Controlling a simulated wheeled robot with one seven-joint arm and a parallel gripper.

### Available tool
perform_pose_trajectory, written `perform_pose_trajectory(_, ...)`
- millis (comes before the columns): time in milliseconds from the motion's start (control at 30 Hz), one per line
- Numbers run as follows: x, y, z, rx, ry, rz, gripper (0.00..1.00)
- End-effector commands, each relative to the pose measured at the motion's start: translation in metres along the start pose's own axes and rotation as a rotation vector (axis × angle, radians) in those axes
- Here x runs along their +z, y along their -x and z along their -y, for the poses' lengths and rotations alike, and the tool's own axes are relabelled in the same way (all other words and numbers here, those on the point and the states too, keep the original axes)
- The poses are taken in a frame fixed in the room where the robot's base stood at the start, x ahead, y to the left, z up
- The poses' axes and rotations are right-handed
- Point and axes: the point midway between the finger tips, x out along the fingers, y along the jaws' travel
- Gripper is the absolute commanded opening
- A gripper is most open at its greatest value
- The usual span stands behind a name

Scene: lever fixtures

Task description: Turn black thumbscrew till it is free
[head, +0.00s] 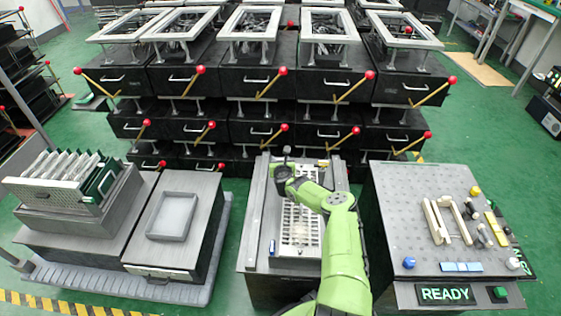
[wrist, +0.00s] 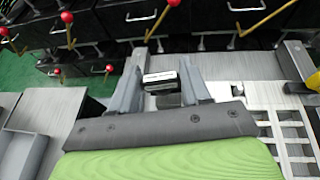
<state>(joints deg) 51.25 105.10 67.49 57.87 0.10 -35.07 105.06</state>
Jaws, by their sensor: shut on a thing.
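My gripper (wrist: 160,88) has its two grey fingers on either side of a small black block-like piece with a pale top face, which I take to be the black thumbscrew (wrist: 162,84). The fingers are shut on it. In the head view my gripper (head: 284,168) is over the back left part of the middle bench's fixture (head: 300,225), a plate with a slotted grid. There the arm's end hides most of the thumbscrew. I cannot tell how far it is turned or whether its thread is still engaged.
A brass-coloured piece (head: 323,162) stands right of the gripper at the fixture's back. A small blue item (head: 272,246) lies on the bench's left. Red-knobbed levers (head: 283,128) stand behind.

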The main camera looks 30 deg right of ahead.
Motion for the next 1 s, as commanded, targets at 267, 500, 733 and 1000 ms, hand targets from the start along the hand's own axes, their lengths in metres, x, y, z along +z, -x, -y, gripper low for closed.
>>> perform_pose_trajectory(267, 0.0021, -0.0006, 0.0028, 0.122, 0.05, 0.006, 0.16)
perform_pose_trajectory(500, 0.0034, -0.001, 0.0045, 0.307, 0.128, 0.008, 0.16)
perform_pose_trajectory(733, 0.004, -0.0012, 0.004, 0.448, 0.188, 0.009, 0.16)
perform_pose_trajectory(1000, 0.0045, -0.0013, 0.0036, 0.535, 0.223, 0.01, 0.16)
